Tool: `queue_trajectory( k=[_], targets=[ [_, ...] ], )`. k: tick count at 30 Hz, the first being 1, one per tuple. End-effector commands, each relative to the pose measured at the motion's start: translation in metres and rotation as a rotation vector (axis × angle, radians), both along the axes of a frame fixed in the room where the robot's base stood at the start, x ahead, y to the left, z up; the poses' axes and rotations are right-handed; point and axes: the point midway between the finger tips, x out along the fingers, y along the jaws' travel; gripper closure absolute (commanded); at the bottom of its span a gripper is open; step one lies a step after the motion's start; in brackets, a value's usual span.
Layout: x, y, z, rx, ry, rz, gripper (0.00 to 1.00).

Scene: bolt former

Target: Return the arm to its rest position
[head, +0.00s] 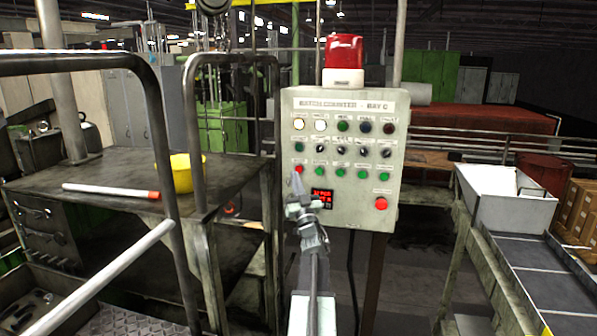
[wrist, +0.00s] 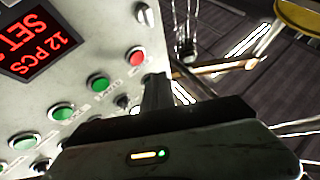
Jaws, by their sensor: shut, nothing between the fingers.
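My arm reaches up from the bottom middle of the head view. My gripper (head: 297,180) is shut and empty, its tips in front of the left part of the grey control panel (head: 347,216). In the head view the tips appear just below a red button (head: 298,169) in the lowest button row. In the wrist view, which is turned upside down, my gripper (wrist: 157,90) is beside the panel face (wrist: 100,40), near the red button (wrist: 137,57). I cannot tell whether the tips touch the panel.
A red beacon (head: 344,52) tops the panel. A dark workbench (head: 110,190) with a yellow cup (head: 181,174) and a white, orange-ended rod (head: 110,191) is at left, behind metal rails (head: 165,130). A conveyor (head: 530,275) with a white tray (head: 500,205) is at right.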

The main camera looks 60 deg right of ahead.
Motion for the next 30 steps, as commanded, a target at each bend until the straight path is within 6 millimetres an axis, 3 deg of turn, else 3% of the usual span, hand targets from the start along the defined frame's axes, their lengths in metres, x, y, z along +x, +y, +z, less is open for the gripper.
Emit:
queue_trajectory(
  k=[6,22,26,30],
  targets=[
    [-0.008,0.024,0.0,0.0,0.0,0.0,1.0],
    [-0.002,0.025,-0.005,0.018,0.013,-0.007,1.0],
    [0.033,0.027,-0.046,0.169,0.118,-0.061,1.0],
    [0.077,0.049,-0.133,0.486,0.313,-0.115,1.0]
  ],
)
